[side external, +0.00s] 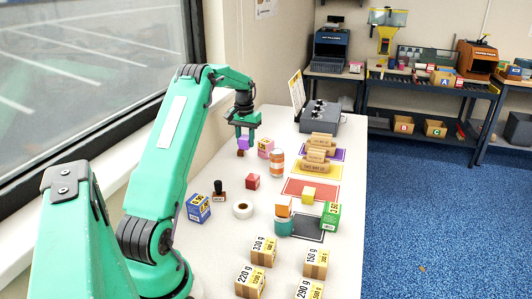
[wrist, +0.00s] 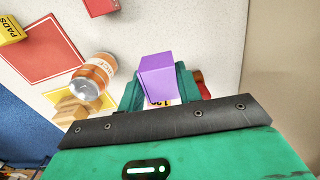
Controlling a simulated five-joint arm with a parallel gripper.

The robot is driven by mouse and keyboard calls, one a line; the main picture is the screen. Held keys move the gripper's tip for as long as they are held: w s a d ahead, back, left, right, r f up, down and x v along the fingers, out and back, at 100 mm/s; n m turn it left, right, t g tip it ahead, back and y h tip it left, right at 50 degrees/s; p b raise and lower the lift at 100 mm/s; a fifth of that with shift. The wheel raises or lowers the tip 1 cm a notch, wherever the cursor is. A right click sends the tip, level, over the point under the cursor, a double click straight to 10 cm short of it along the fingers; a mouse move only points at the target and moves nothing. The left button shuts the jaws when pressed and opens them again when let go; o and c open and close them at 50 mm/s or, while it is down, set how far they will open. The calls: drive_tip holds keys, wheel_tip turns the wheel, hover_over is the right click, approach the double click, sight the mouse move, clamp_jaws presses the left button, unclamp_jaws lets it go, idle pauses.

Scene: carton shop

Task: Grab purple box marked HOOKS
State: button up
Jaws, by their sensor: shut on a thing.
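A purple box (wrist: 156,75) is between the jaws of my gripper (wrist: 160,92), which is shut on it. A strip of pale label with dark print shows at its lower edge in the wrist view; the word HOOKS cannot be read. In the side view the purple box (side external: 243,143) shows at the end of my gripper (side external: 246,148), toward the far left of the white table. I cannot tell whether it touches the table.
A pink box (side external: 265,148) stands close to the right of my gripper. An orange jar (side external: 277,162) and a red cube (side external: 252,181) are nearer the camera. Coloured mats with stamps (side external: 316,155) lie to the right. The window wall is close on the left.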

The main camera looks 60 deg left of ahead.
drive_tip(key=shift+r, duration=0.3)
idle(0.4)
